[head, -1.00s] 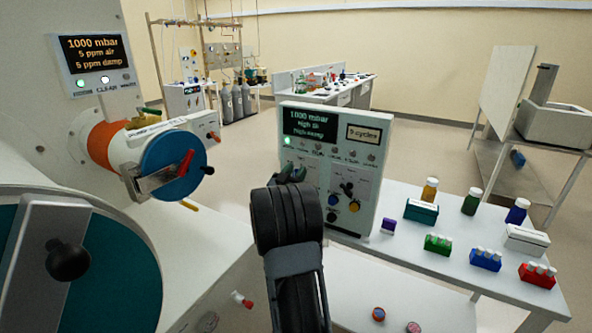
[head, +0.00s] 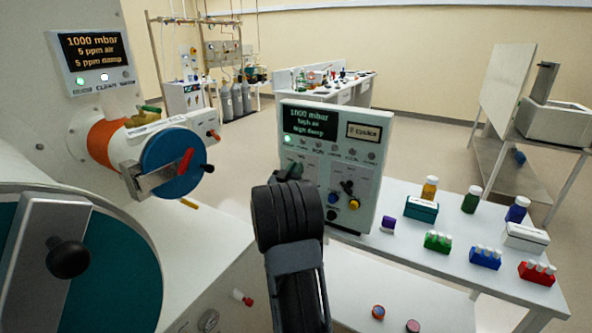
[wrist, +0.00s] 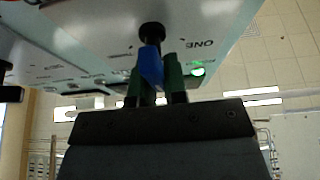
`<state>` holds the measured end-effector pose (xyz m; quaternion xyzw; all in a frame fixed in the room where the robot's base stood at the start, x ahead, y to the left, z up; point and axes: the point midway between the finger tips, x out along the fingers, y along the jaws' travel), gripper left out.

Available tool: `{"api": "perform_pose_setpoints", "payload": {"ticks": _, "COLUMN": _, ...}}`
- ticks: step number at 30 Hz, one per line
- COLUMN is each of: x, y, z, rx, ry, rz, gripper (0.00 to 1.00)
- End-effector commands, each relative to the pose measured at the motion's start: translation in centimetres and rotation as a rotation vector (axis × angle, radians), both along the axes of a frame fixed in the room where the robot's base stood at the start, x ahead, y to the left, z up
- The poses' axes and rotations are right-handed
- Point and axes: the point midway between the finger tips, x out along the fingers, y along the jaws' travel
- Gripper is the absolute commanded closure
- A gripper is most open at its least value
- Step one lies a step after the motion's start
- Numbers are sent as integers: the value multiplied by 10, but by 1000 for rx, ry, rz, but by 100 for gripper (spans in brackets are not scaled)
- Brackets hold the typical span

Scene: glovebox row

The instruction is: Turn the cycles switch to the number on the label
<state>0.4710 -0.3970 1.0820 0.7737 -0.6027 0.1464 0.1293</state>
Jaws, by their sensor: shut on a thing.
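The control box (head: 290,150) stands at the left end of the white table, with a small screen and a label (head: 364,132) ending in "cycles"; its digit is blurred now. My gripper (head: 289,171) is at the left part of the front panel, over the left switch area. In the wrist view its green fingers (wrist: 159,85) are shut on a blue switch handle (wrist: 151,66), just below a round black knob (wrist: 152,31). In the head view my gripper hides this switch. I cannot read which position it points to.
Several bottles and vial racks (head: 437,242) fill the table at right. The glovebox port (head: 172,165) is close on the left.

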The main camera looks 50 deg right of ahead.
Motion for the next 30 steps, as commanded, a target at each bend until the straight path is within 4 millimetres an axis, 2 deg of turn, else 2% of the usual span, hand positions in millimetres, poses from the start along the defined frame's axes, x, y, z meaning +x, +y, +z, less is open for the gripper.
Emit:
{"api": "perform_pose_setpoints", "payload": {"ticks": 10, "x": 8, "y": 2, "z": -3, "rx": -98, "ry": 388, "rz": 0, "gripper": 100}}
{"api": "perform_pose_setpoints", "payload": {"ticks": 14, "x": 10, "y": 2, "z": -3, "rx": -110, "ry": 442, "rz": 1, "gripper": 100}}
{"api": "perform_pose_setpoints", "payload": {"ticks": 22, "x": 10, "y": 2, "z": -2, "rx": -111, "ry": 445, "rz": 1, "gripper": 100}}
{"api": "perform_pose_setpoints", "payload": {"ticks": 23, "x": 10, "y": 2, "z": -2, "rx": -110, "ry": 445, "rz": 1, "gripper": 84}}
{"api": "perform_pose_setpoints", "payload": {"ticks": 30, "x": 10, "y": 2, "z": -2, "rx": -110, "ry": 443, "rz": 0, "gripper": 62}}
